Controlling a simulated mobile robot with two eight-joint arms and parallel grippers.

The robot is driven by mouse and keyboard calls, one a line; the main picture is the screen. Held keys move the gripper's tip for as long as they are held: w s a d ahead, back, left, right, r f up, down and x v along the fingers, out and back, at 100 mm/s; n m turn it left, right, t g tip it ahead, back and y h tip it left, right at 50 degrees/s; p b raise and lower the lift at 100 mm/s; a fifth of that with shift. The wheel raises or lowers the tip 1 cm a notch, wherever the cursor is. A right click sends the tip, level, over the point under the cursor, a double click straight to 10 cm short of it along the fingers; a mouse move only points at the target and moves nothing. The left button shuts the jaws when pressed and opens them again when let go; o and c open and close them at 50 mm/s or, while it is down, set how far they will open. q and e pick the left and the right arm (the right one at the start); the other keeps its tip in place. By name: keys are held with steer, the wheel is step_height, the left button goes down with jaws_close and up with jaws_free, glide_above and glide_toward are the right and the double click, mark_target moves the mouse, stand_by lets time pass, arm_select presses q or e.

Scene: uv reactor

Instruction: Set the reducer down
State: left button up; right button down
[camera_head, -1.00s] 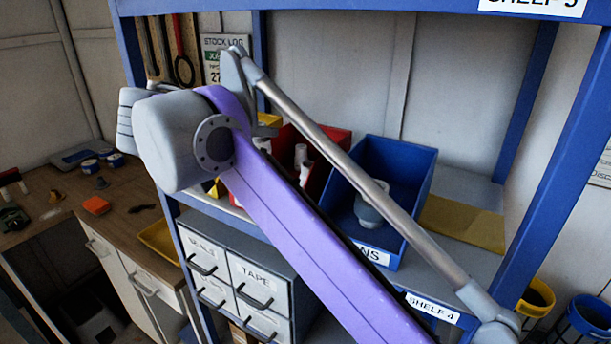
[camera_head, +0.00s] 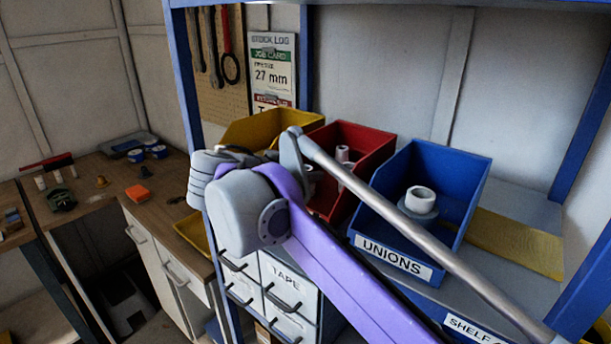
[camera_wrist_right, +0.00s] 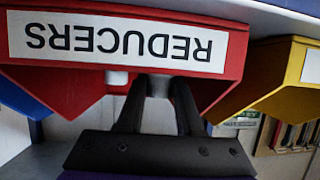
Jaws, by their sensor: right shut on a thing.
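The red bin (camera_head: 372,145) stands on the shelf between a yellow and a blue bin, with white pieces (camera_head: 343,153) inside. In the right wrist view the red bin (camera_wrist_right: 235,65) appears upside down, with its "REDUCERS" label. My right gripper (camera_wrist_right: 158,84) is at the label-side lip of that bin, shut on a small pale reducer (camera_wrist_right: 159,88) mostly hidden between the fingers. I cannot tell how deep it sits in the bin. In the head view my own arm hides the right gripper. My left gripper is not in view.
The blue "UNIONS" bin (camera_head: 455,170) holds a grey-white fitting (camera_head: 420,199) to the right. The yellow bin (camera_head: 262,131) is to the left. Labelled drawers (camera_head: 288,285) sit below. A yellow mat (camera_head: 515,240) lies on the shelf at right.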

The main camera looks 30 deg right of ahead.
steer(key=shift+s, duration=0.15)
steer(key=c, duration=0.8)
jaws_free()
steer(key=shift+f, duration=0.1)
steer(key=shift+c, duration=0.2)
steer(key=v, duration=1.2)
